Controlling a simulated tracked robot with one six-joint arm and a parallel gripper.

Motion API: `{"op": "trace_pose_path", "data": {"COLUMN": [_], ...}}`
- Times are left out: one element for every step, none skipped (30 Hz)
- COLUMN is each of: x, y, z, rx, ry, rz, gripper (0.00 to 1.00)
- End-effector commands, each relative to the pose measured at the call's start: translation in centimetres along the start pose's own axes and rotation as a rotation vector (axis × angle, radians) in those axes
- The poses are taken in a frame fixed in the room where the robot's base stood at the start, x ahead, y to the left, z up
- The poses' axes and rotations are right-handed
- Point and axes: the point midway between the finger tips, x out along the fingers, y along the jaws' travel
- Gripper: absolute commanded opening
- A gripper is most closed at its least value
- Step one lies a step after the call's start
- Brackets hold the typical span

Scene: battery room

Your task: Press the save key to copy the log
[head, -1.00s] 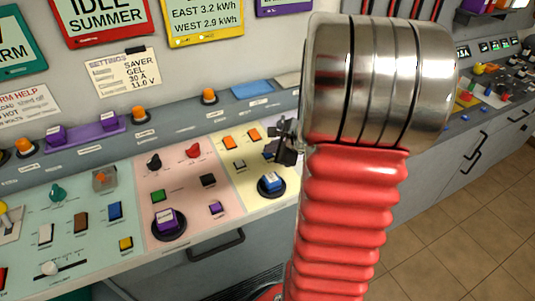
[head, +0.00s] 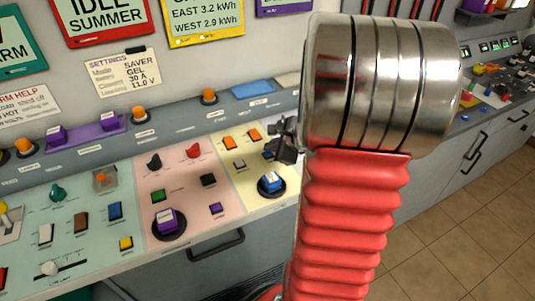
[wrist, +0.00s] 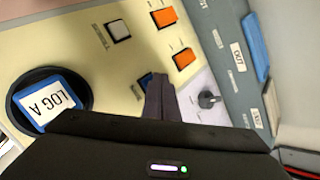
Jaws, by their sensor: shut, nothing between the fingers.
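My gripper (head: 272,153) is shut and empty, pointing down over the yellow panel (head: 232,180) in the head view. In the wrist view its fingertips (wrist: 158,82) overlap the edge of a small blue key (wrist: 146,80), which they partly hide. I cannot tell whether they touch it. A grey key (wrist: 118,31) and two orange keys, one upper (wrist: 163,17) and one lower (wrist: 184,59), are beside it on the same panel. The key captions are too small to read, so I cannot tell which is the save key. A blue block marked LOG A (wrist: 50,102) sits in a black round socket.
A pink panel with a purple block (head: 166,220) in a round socket lies to the left. A grey ledge with orange lamps (head: 209,96) and a blue pad (head: 252,89) runs behind. In the wrist view a small dark knob (wrist: 208,99) is right of the fingers.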

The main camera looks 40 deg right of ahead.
Motion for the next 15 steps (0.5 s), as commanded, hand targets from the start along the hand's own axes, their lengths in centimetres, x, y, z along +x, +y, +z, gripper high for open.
{"op": "trace_pose_path", "data": {"x": [-0.19,-0.27,-0.37,-0.43,-0.47,-0.49,-0.50,-0.50,-0.50,-0.50,-0.50,-0.49,-0.49,-0.50,-0.53], "y": [-0.18,-0.24,-0.30,-0.34,-0.36,-0.38,-0.39,-0.39,-0.39,-0.39,-0.39,-0.39,-0.39,-0.39,-0.43], "z": [0.14,0.20,0.26,0.30,0.32,0.34,0.35,0.35,0.34,0.34,0.34,0.34,0.34,0.35,0.37], "rx": [-0.001,-0.001,-0.002,-0.001,-0.001,-0.001,0.000,0.000,0.000,0.000,0.000,0.000,0.000,0.000,0.000], "ry": [0.000,0.000,0.000,0.000,0.000,0.000,0.000,0.000,0.000,0.000,0.000,0.000,0.000,0.000,0.000], "rz": [-0.002,-0.002,-0.002,-0.002,-0.002,-0.002,-0.002,-0.001,-0.001,-0.001,-0.001,-0.001,-0.001,-0.002,-0.002], "gripper": [0.00,0.00,0.00,0.00,0.00,0.00,0.00,0.00,0.00,0.00,0.00,0.00,0.00,0.00,0.00]}}
